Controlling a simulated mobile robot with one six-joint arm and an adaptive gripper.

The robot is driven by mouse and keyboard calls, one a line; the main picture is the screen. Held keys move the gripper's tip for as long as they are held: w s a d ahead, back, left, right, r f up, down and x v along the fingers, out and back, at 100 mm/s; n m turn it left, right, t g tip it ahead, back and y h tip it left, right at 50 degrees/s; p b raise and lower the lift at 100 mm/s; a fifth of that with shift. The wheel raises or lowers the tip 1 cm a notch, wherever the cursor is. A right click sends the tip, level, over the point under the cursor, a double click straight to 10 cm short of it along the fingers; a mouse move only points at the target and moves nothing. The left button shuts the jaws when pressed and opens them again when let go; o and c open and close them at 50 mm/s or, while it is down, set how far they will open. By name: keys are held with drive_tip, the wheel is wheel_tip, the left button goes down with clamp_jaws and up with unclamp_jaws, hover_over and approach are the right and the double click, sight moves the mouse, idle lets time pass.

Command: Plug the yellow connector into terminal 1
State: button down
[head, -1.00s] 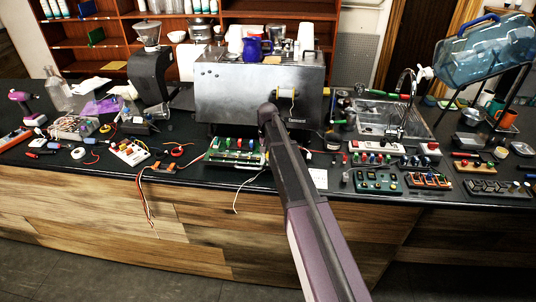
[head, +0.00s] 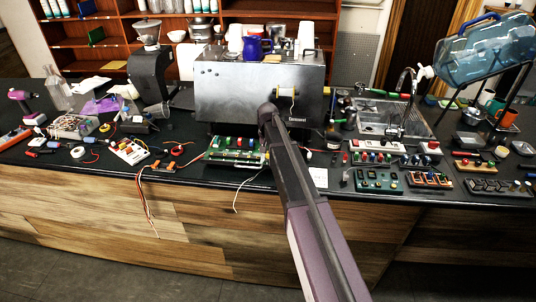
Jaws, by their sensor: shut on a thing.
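A green circuit board (head: 222,157) with several coloured parts lies on the black counter, in front of the metal brewer (head: 225,100). I cannot make out which part of it is terminal 1. I cannot pick out the yellow connector in the head view. My dark arm reaches up from the bottom of the picture to a joint just in front of the brewer, right of the board. My gripper does not show; it seems hidden behind the arm, so its hold cannot be seen. A thin white wire (head: 238,196) hangs from the board over the counter's front edge.
Left of the board lie a white power strip (head: 130,151) and an orange-ended part with hanging red and white wires (head: 148,200). Right of my arm are a white paper (head: 318,177), a teal button panel (head: 378,182) and a sink (head: 375,120). The counter is crowded.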

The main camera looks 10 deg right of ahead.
idle(0.3)
drive_tip(key=c, duration=0.5)
unclamp_jaws()
drive_tip(key=shift+c, duration=0.2)
drive_tip(key=shift+r, duration=0.1)
